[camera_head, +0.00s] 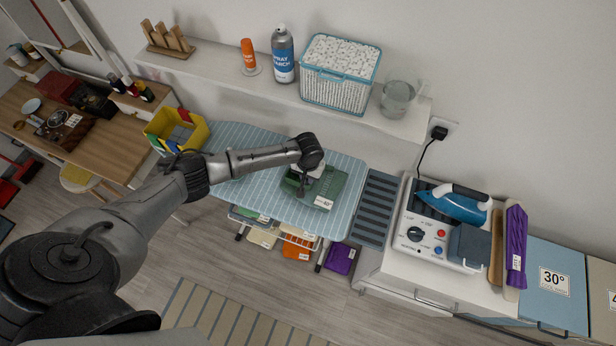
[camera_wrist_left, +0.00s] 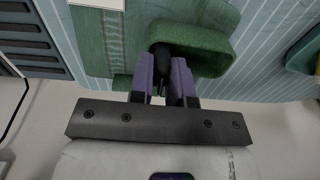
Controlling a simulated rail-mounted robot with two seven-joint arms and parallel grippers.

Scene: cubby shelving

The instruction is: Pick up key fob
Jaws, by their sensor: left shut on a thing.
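My left gripper (camera_head: 303,186) is over a green folded garment (camera_head: 327,186) on the ironing board. In the left wrist view, the two fingers (camera_wrist_left: 165,75) are shut on a small black thing (camera_wrist_left: 162,55), which looks like the key fob. It sits at the opening of a green fabric pocket or fold (camera_wrist_left: 205,50). Its lower part is hidden between the fingers. In the head view the fob is hidden by my left wrist and hand. My right gripper is in neither view.
The striped blue ironing board (camera_head: 232,205) carries the garment. A multicoloured bin (camera_head: 176,131) stands at its left. At the right, a white cabinet holds a blue iron (camera_head: 452,203). A wall shelf (camera_head: 225,76) behind holds a spray can (camera_head: 282,55), a basket (camera_head: 340,75) and a jug (camera_head: 397,97).

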